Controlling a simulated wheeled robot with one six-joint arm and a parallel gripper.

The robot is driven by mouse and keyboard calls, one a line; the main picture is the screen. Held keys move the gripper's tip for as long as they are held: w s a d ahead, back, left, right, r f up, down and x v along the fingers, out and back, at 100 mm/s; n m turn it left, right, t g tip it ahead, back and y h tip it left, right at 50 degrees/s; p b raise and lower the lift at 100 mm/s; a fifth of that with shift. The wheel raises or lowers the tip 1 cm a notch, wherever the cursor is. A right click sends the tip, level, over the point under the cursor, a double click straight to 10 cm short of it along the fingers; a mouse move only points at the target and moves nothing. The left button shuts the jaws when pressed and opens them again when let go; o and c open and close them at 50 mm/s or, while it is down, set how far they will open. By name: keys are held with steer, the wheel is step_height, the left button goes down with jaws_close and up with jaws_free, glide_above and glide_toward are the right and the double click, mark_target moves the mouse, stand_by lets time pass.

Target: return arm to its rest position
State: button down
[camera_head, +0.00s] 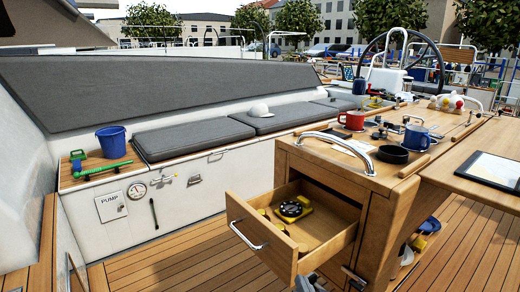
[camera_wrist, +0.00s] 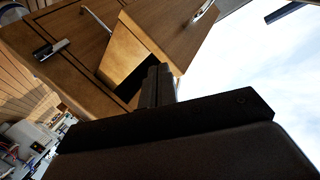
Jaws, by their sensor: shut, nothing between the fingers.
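In the wrist view the two dark fingers of my gripper (camera_wrist: 159,75) are together with nothing between them. They point at the wooden console, and the picture is strongly tilted. The pulled-out drawer (camera_wrist: 160,33) is just beyond the fingertips; I cannot tell whether they touch it. In the head view the drawer (camera_head: 290,262) stands open at the console (camera_head: 335,172). A black and yellow round item (camera_head: 292,208) lies in it with small yellow pieces. Grey parts at the bottom edge of the head view may be my arm.
Mugs, a black bowl (camera_head: 393,154) and small fittings crowd the console top behind a metal rail (camera_head: 340,142). A wooden table (camera_head: 450,176) with a tablet adjoins on the right. A cushioned bench (camera_head: 190,137) runs along the left. The deck (camera_head: 165,262) left of the drawer is clear.

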steer(key=shift+w+a+n+g+p, duration=0.1)
steer(key=shift+n+g+p, duration=0.2)
steer(key=shift+g+p, duration=0.15)
